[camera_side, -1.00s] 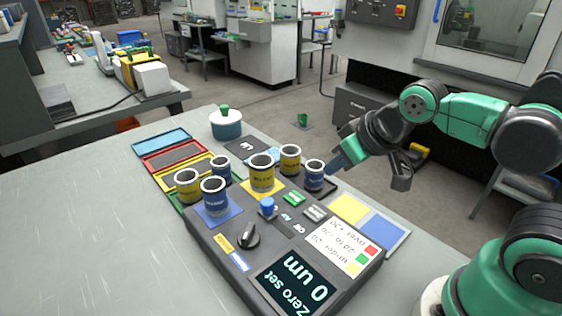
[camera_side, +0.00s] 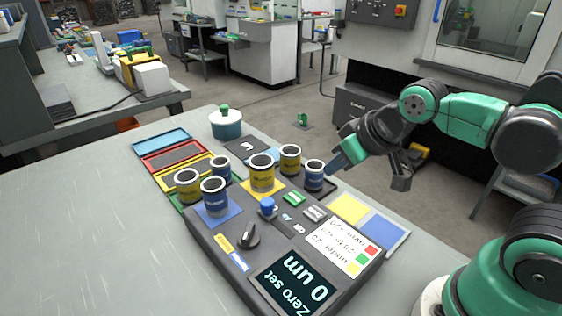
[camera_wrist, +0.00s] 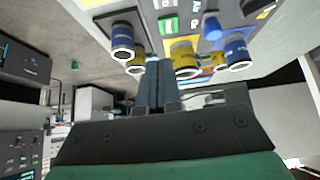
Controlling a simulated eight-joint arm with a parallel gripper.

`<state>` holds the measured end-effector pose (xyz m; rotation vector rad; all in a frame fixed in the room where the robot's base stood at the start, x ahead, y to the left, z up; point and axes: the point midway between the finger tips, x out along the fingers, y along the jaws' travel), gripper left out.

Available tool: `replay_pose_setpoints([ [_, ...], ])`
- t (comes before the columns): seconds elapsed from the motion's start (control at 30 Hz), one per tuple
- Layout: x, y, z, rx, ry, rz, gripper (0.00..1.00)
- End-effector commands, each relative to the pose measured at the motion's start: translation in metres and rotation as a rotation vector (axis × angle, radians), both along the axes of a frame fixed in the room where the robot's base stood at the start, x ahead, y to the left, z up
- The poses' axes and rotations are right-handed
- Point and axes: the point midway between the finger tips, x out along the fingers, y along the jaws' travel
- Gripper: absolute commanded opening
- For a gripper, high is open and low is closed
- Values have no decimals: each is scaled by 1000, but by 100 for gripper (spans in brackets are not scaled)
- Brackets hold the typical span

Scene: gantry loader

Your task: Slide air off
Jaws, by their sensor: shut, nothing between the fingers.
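The dark gauge box (camera_side: 205,240) lies on the table. Its top carries a blue upright knob (camera_side: 268,206), a green control (camera_side: 294,198), a grey control (camera_side: 315,213), a black rotary knob (camera_side: 248,236) and a screen (camera_side: 292,283) reading "0 um" and "Zero set". Small labels beside the controls are too small to read, so I cannot tell which is the air slide. My gripper (camera_side: 338,161) is shut and empty, its fingertips close to a blue ring gauge (camera_side: 314,178) at the box's far right. The wrist view shows the fingers (camera_wrist: 154,80) together.
Yellow and blue ring gauges, such as a yellow one (camera_side: 261,174) and a blue one (camera_side: 214,197), stand on and around the box. Coloured trays (camera_side: 160,141) lie behind left, near a teal pot (camera_side: 225,125). Yellow and blue pads (camera_side: 383,231) lie right. The front left table is clear.

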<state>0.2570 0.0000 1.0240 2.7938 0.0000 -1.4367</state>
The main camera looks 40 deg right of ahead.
Motion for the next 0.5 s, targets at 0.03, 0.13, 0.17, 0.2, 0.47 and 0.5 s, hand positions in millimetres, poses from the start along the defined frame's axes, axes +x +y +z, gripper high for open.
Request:
replay_pose_setpoints([
  [0.03,0,0,0,0,0,0,0],
  [0.13,0,0,0,0,0,0,0],
  [0.17,0,0,0,0,0,0,0],
  [0.2,0,0,0,0,0,0,0],
  [0.47,5,4,3,14,39,-5,54],
  [0.5,8,7,5,24,64,-10,65],
])
